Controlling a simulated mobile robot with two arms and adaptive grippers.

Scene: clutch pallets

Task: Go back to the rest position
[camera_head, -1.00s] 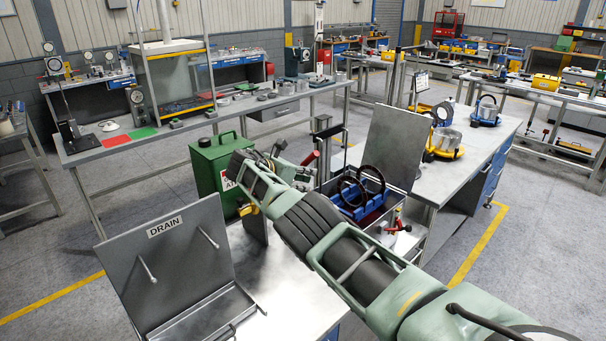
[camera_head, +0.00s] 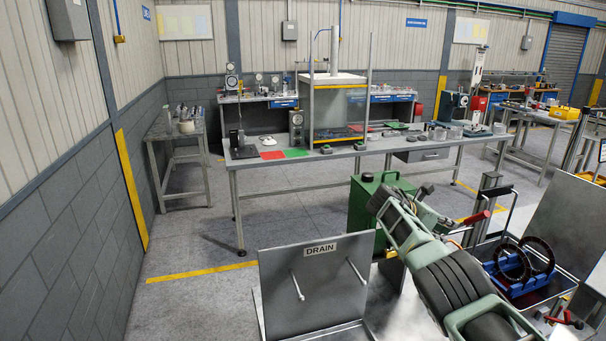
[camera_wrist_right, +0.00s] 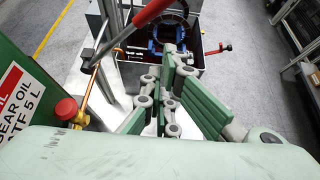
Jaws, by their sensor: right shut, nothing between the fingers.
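My right arm, green with dark grey bands, comes in from the bottom right of the head view. Its gripper (camera_head: 432,212) is shut and empty, raised beside the green oil can (camera_head: 366,205). In the right wrist view the gripper's linked fingers (camera_wrist_right: 172,82) show with nothing held between them. My left gripper is not in view.
A grey DRAIN tray (camera_head: 318,285) stands in front of the can. At the right, an open metal box holds a blue rack (camera_head: 520,285) with dark rings. A red-handled lever (camera_head: 474,217) stands near the gripper. A long bench (camera_head: 335,153) lies behind; floor at left is clear.

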